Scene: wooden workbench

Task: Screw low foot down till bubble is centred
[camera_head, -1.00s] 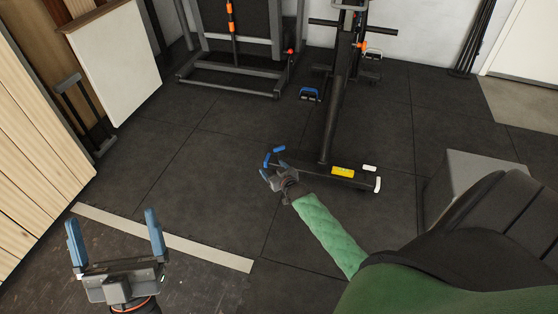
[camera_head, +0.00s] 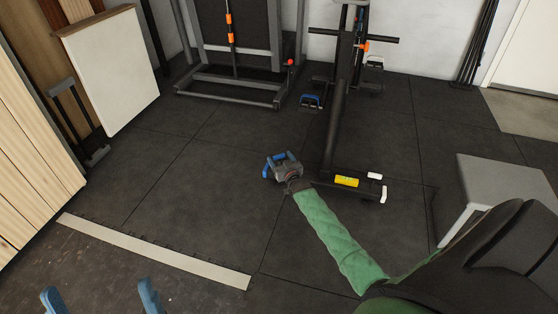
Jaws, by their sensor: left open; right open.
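The dark exercise machine (camera_head: 335,130) stands on the floor mats, with its near crossbar (camera_head: 325,187) running left to right. A yellow level (camera_head: 346,181) lies on the crossbar; its bubble is too small to read. White pieces show at the bar's right end, one on top (camera_head: 375,176) and one at the tip (camera_head: 383,194). My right gripper (camera_head: 278,160), with blue fingers, is open beside the bar's left end. It hides that end, and I cannot tell whether it touches a foot there. My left gripper (camera_head: 98,290) is open and empty at the bottom left, far from the machine.
A grey-topped stool (camera_head: 503,182) stands at the right. A metal rack (camera_head: 235,85) stands behind to the left. A white board (camera_head: 112,70) and wooden panels (camera_head: 30,160) lean at the left. A pale floor strip (camera_head: 150,252) crosses the lower left. The mats between are clear.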

